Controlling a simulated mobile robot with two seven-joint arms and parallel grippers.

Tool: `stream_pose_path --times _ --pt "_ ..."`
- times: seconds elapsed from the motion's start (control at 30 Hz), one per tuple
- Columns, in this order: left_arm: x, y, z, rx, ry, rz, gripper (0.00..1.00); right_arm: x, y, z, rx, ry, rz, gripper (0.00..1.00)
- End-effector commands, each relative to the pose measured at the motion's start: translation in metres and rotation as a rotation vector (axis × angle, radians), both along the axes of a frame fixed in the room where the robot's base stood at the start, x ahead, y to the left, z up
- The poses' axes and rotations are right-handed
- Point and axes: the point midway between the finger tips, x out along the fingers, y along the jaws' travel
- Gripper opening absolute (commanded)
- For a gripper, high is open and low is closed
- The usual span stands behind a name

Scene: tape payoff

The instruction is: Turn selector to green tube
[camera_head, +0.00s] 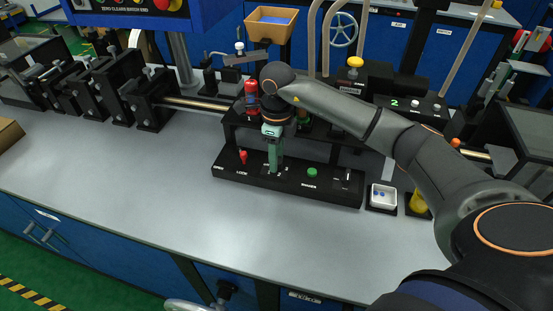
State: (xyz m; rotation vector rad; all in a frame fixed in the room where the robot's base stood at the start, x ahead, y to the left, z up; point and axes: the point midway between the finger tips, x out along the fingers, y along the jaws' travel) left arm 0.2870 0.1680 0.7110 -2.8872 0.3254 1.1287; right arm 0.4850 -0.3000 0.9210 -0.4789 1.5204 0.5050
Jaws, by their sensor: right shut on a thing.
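My right gripper (274,163) points down over the middle of the black control panel (230,175). It is shut on the selector, which is mostly hidden by the fingers, so I cannot tell which way it points. Behind the panel stands a black rack (232,122). A red tube (250,96) stands upright in it at the left. My left gripper is not in view.
On the panel, a red lever (243,156) is left of the gripper and a green button (312,172) right of it. The grey bench (180,205) is clear in front.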

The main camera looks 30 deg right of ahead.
Motion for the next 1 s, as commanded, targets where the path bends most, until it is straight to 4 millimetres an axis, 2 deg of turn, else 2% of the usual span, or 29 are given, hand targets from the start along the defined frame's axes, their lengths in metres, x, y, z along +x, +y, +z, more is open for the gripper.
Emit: stream_pose_path --times 1.0 --pt "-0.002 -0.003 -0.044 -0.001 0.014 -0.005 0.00 0.001 0.000 -0.001 -0.001 -0.003 0.964 0.00"
